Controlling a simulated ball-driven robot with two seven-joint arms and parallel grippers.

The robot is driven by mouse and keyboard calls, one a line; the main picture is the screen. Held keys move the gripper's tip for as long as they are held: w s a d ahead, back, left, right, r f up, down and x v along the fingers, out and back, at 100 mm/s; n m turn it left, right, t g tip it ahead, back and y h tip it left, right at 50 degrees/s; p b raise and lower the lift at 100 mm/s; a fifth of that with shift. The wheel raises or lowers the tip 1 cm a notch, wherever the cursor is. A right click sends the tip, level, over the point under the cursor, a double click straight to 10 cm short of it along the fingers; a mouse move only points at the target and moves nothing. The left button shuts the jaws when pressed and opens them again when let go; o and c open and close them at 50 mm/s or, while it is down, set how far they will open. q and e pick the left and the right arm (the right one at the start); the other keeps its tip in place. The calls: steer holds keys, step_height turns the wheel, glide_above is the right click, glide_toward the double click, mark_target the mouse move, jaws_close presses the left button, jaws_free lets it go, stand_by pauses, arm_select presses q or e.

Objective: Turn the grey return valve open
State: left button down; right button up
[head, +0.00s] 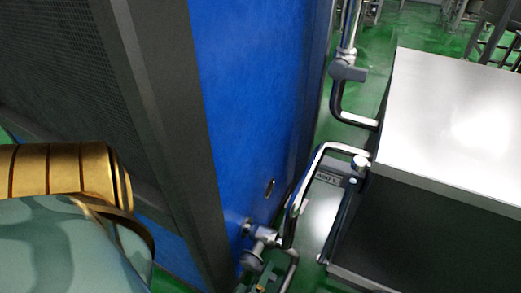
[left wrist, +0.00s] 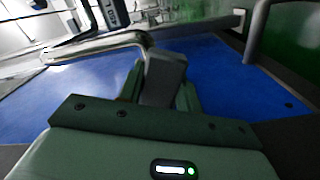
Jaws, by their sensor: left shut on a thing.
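The grey return valve (head: 252,260) sits low beside the blue panel, on metal pipework near the bottom edge of the head view. A bright bent pipe (left wrist: 100,44) runs to the handle from the left. The fingertips are partly hidden behind the handle. My right gripper is in neither view.
The blue panel (head: 245,90) and its dark frame (head: 165,110) stand left of the pipes. A steel-topped cabinet (head: 455,125) stands at the right. Another pipe with a grey fitting (head: 347,72) rises between them. Green floor (head: 375,45) shows in the narrow gap.

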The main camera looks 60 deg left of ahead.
arm_select(q)
steer(key=n, duration=0.1)
steer(key=r+n, duration=0.1)
steer(key=n, duration=0.1)
steer(key=shift+d+r+p, duration=0.15)
steer(key=shift+d+p, duration=0.05)
steer(key=shift+p, duration=0.15)
steer(key=shift+r+n, duration=0.2)
steer(key=shift+n, duration=0.5)
steer(key=shift+r, duration=0.1)
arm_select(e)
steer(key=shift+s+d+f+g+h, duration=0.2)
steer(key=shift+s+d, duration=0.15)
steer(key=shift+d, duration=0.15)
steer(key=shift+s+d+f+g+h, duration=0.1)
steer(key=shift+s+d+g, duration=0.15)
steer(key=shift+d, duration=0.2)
arm_select(q)
steer(key=shift+n, duration=0.3)
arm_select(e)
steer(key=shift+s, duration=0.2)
arm_select(q)
steer(key=c, duration=1)
jaws_free()
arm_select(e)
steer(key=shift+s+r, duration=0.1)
arm_select(q)
steer(key=shift+o, duration=0.2)
